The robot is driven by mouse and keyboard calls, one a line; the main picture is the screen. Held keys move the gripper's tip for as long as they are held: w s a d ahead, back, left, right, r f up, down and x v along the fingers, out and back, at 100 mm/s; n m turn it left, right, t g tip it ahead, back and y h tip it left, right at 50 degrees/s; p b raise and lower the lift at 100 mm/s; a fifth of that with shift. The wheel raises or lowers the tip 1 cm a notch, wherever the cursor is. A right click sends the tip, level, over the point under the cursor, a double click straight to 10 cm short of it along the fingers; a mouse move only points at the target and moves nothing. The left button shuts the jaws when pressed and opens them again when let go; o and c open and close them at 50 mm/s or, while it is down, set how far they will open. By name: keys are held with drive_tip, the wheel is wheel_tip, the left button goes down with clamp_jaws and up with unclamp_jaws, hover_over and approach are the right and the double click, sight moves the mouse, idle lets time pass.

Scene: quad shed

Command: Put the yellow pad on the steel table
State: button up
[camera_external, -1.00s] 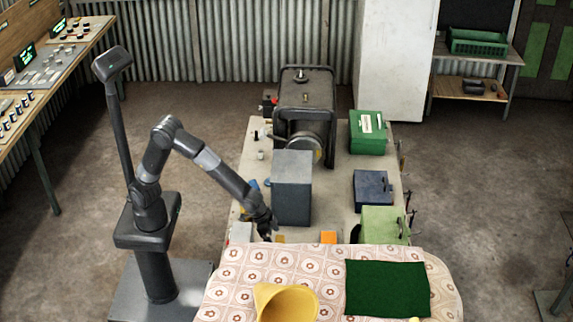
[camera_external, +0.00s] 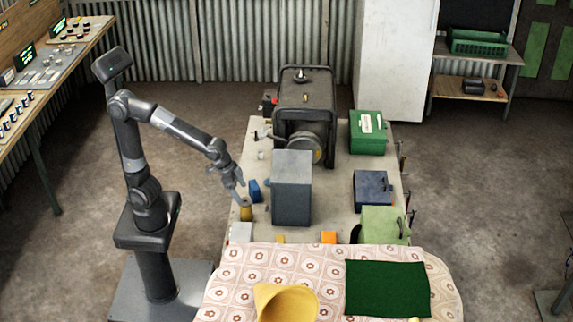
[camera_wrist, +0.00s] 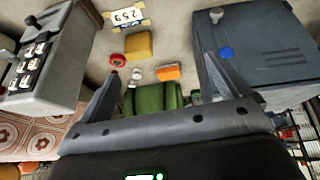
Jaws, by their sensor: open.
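The yellow pad (camera_wrist: 138,45) lies flat on the cluttered worktop in the wrist view, beside an orange block (camera_wrist: 167,72). In the external view a small yellow patch, likely the pad (camera_external: 280,239), shows at the worktop's near end, partly hidden by the cloth-covered table. My gripper (camera_external: 237,190) is open and empty, pointing down over the worktop's left edge, apart from the pad. A table with a shelf (camera_external: 505,58) stands at the back right; I cannot tell for sure that it is the steel table.
A tall grey box (camera_external: 292,190) stands right of my gripper, with a blue item (camera_external: 254,190) between. A yellow-brown upright object (camera_external: 246,212) is just below the gripper. A green crate (camera_external: 478,42) sits on the back table.

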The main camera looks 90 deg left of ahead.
drive_tip(key=s+a+r, duration=0.1)
drive_tip(key=s+a, duration=0.2)
drive_tip(key=s, duration=0.6)
drive_tip(key=s+a+r, duration=0.2)
drive_tip(key=s+a, duration=0.1)
drive_tip(key=s, duration=0.7)
drive_tip(key=shift+a+r+t+y, duration=0.2)
drive_tip(key=shift+t+y, duration=0.1)
drive_tip(key=shift+t, duration=0.1)
